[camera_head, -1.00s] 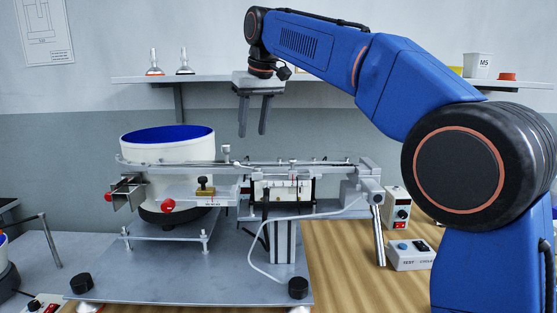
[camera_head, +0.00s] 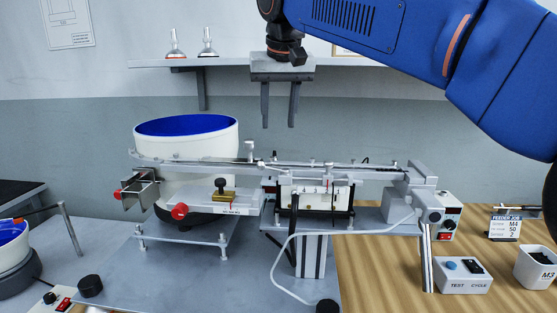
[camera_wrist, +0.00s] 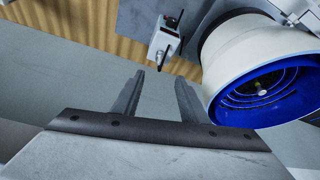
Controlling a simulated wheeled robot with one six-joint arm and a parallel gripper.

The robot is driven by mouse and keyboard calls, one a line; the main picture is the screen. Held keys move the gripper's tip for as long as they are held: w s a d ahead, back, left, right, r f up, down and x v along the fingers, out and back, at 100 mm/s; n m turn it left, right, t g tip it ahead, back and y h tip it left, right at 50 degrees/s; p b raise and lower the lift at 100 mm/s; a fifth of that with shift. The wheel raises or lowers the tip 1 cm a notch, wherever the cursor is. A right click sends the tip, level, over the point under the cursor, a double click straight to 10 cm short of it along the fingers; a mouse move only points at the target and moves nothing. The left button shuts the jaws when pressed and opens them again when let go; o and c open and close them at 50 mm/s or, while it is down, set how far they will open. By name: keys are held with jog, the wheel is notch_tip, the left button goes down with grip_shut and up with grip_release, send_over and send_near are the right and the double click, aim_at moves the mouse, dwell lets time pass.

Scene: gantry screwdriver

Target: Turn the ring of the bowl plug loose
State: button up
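The white feeder bowl (camera_head: 187,155) with a blue inside stands on the left of the grey plate. It also shows at the right of the wrist view (camera_wrist: 262,50), with a spiral track inside it. I cannot pick out the bowl plug or its ring for certain in either view. My gripper (camera_head: 278,125) hangs fingers down, up and to the right of the bowl, above the rail, touching nothing. In the wrist view its two fingers (camera_wrist: 160,78) are apart with nothing between them. My gripper is open and empty.
The metal rail (camera_head: 330,172) runs right from the bowl, with red knobs (camera_head: 180,211) at its left. A white cable (camera_head: 277,270) loops over the plate. A shelf (camera_head: 350,72) is behind.

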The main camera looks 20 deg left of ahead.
aim_at(276, 159)
jog(key=x, duration=1.4)
jog(key=shift+a+f, duration=0.1)
jog(key=shift+f, duration=0.1)
grip_shut()
jog(key=shift+n, duration=0.3)
jog(key=n+y, duration=0.1)
jog(key=n, duration=0.1)
jog(key=shift+w+n+g, duration=0.15)
jog(key=shift+n+g, duration=0.15)
jog(key=shift+g, duration=0.1)
jog(key=shift+w+d+n+g+y, duration=0.1)
jog(key=shift+n+g+y, duration=0.25)
jog(key=shift+n, duration=0.75)
jog(key=shift+w+d+n+g+y, duration=0.15)
jog(key=shift+n+g+y, duration=0.15)
jog(key=shift+n, duration=0.8)
jog(key=shift+s, duration=0.1)
